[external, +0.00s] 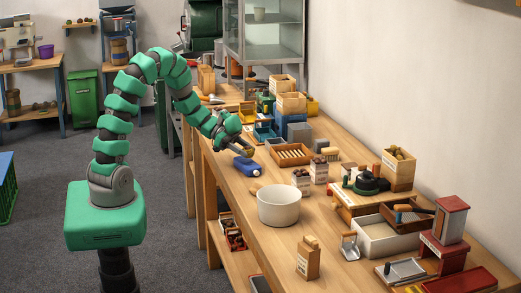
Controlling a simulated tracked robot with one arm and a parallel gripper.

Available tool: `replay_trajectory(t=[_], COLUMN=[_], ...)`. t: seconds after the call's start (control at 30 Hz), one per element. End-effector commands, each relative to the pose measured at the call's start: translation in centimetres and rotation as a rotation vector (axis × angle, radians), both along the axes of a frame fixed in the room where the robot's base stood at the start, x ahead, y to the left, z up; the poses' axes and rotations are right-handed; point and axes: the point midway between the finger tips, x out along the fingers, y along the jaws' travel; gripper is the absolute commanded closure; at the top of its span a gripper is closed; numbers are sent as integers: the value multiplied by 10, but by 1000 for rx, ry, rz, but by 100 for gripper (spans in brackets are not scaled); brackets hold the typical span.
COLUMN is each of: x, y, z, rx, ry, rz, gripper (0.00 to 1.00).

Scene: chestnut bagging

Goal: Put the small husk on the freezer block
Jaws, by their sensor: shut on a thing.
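My gripper (246,151) reaches over the near-left edge of the long workbench, pointing down and to the right. It is shut on a small brownish thing at its tips, which looks like the small husk; it is too small here to make out its shape. A blue object (246,167), which looks like the freezer block, lies on the bench just below the gripper. The gripper appears above it; I cannot tell whether the held thing touches it.
A large white bowl (279,206) stands in front of the blue object. A wooden tray of pale pieces (291,154) and small labelled boxes (301,181) stand to its right. Crates and bins crowd the bench behind. Bare bench top lies around the bowl.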

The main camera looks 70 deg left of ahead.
Motion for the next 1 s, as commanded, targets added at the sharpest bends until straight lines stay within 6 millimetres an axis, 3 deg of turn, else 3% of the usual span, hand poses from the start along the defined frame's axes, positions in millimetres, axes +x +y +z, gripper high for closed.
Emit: replay_trajectory(t=[0.13,0.47,0.5,0.57,1.0], x=[0,0,0,0,-4], y=[0,0,0,0,4], z=[-18,-19,-20,-20,-14], rx=[-4,-3,-2,-2,0], ry=[0,0,0,0,-2], rz=[0,0,-1,-1,1], gripper=[80,80,53,37,37])
